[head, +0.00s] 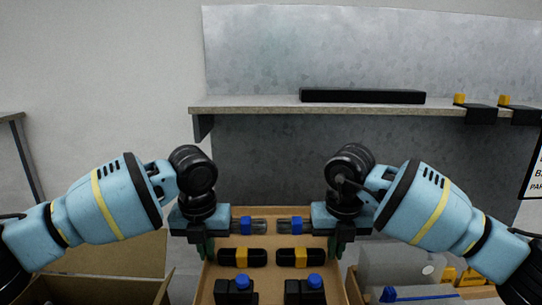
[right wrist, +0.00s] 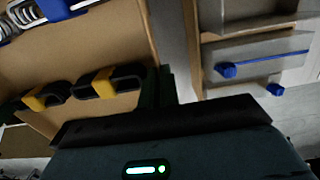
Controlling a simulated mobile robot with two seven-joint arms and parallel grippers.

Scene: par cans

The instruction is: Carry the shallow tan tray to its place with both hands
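The shallow tan tray (head: 266,282) is at the bottom middle of the head view, between my two grippers. It carries several black pieces with yellow bands, blue-banded pieces at the far end and black pieces with blue knobs nearer me. My left gripper (head: 206,247) points down at the tray's left wall, its dark fingers at the rim. My right gripper (head: 337,246) is at the right wall in the same way. In the right wrist view the dark fingers (right wrist: 160,90) close on the edge of the tray (right wrist: 95,45). The tray's near end is cut off.
A grey shelf (head: 260,105) behind holds a long black bar (head: 362,96) and, at right, black brackets with yellow tops (head: 480,113). An open cardboard box (head: 110,255) stands at left. Bins with blue and yellow parts (head: 400,270) stand close at right.

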